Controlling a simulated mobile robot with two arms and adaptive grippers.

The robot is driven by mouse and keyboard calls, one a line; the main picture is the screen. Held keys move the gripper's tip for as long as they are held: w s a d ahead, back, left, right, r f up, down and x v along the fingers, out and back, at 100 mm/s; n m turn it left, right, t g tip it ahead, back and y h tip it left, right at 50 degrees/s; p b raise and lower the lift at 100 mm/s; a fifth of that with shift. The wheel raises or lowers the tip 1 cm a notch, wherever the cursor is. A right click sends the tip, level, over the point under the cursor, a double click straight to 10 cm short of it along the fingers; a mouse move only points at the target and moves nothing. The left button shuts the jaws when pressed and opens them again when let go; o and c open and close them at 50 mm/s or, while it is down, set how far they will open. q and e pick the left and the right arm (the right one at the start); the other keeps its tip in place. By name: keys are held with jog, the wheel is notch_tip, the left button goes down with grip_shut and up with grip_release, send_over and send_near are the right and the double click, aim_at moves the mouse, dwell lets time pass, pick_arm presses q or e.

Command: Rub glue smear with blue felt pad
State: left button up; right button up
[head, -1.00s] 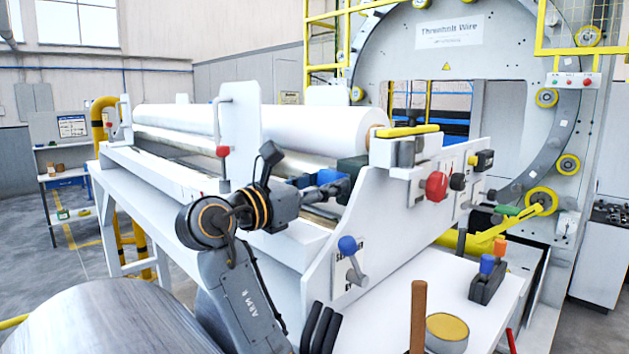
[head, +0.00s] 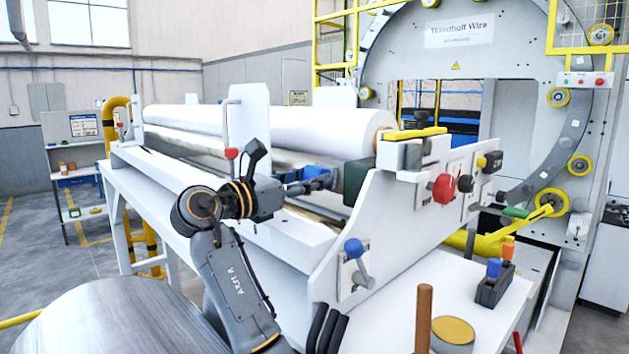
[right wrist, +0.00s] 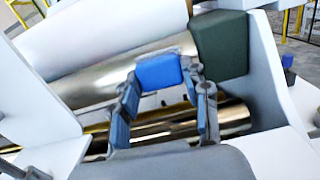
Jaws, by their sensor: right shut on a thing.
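The blue felt pad (right wrist: 158,72) shows in the right wrist view between my right fingertips (right wrist: 160,88). My right gripper is shut on it. The pad lies against or just in front of the shiny metal roller (right wrist: 95,82); I cannot tell whether they touch. In the head view my right gripper (head: 318,184) reaches in over the machine's front edge, below the white film roll (head: 300,130). I cannot make out a glue smear; the pad and fingers may cover it. My left gripper is not in view.
A dark green block (head: 356,180) sits close to the right of the gripper. A white upright plate (head: 249,118) with a red-knobbed lever stands at the left. A second brassy roller (right wrist: 225,117) lies below the fingers. A white side panel (head: 400,205) bounds the right.

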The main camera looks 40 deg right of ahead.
jog(key=shift+w+a+f, duration=0.1)
jog(key=shift+w+a, duration=0.05)
jog(key=shift+w, duration=2.25)
jog(key=shift+a, duration=0.15)
jog(key=shift+s+a+r, duration=0.1)
jog(key=shift+a+r, duration=0.1)
jog(key=shift+a, duration=0.7)
jog(key=shift+s+a+r, duration=0.1)
jog(key=shift+a+r, duration=0.1)
jog(key=shift+a, duration=0.7)
jog(key=shift+s+a+r, duration=0.1)
jog(key=shift+a+r, duration=0.1)
jog(key=shift+a, duration=0.7)
jog(key=shift+a+r, duration=0.15)
jog(key=shift+a, duration=0.65)
jog(key=shift+a+r, duration=0.15)
jog(key=shift+a, duration=0.6)
jog(key=shift+d, duration=0.15)
jog(key=shift+f, duration=0.1)
